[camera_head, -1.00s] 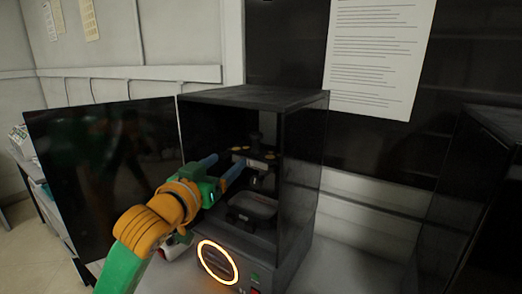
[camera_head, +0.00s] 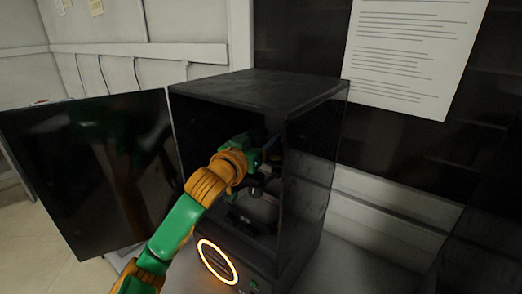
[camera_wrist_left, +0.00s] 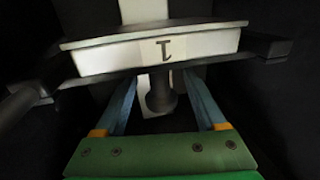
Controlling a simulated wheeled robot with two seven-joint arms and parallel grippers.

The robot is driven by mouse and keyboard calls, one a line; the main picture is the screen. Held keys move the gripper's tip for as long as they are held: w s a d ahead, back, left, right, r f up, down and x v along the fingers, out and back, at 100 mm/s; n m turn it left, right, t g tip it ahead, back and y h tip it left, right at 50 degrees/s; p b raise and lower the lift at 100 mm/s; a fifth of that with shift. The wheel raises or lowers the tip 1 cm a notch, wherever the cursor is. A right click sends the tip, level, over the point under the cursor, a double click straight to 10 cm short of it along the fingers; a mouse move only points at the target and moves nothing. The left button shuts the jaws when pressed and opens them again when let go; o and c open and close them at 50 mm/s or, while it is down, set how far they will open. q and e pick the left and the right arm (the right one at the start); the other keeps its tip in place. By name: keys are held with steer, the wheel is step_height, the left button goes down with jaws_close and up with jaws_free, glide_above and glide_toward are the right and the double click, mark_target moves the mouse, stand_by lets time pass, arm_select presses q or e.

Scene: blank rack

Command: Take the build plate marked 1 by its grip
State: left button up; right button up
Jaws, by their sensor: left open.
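The build plate (camera_wrist_left: 205,52) marked with an upside-down 1 shows as a pale block with a dark top edge, across the upper part of the left wrist view. A dark rounded grip (camera_wrist_left: 160,98) hangs below its middle. My left gripper (camera_wrist_left: 160,82) is open, with one blue finger on each side of the grip. I cannot tell whether either finger touches it. In the head view my left gripper (camera_head: 268,148) is inside the open printer and hides most of the plate. My right gripper is not in view.
The black printer (camera_head: 255,95) has its dark door (camera_head: 90,175) swung open to the left and a clear right side wall (camera_head: 312,170). A glowing orange ring (camera_head: 217,262) is on its lower front. Another dark cabinet (camera_head: 490,240) stands at the right.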

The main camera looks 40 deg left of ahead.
arm_select(q)
steer(key=shift+s+d+r, duration=0.1)
steer(key=shift+s+r, duration=0.05)
steer(key=shift+s, duration=0.1)
steer(key=c, duration=1)
steer(key=shift+w, duration=0.1)
jaws_close()
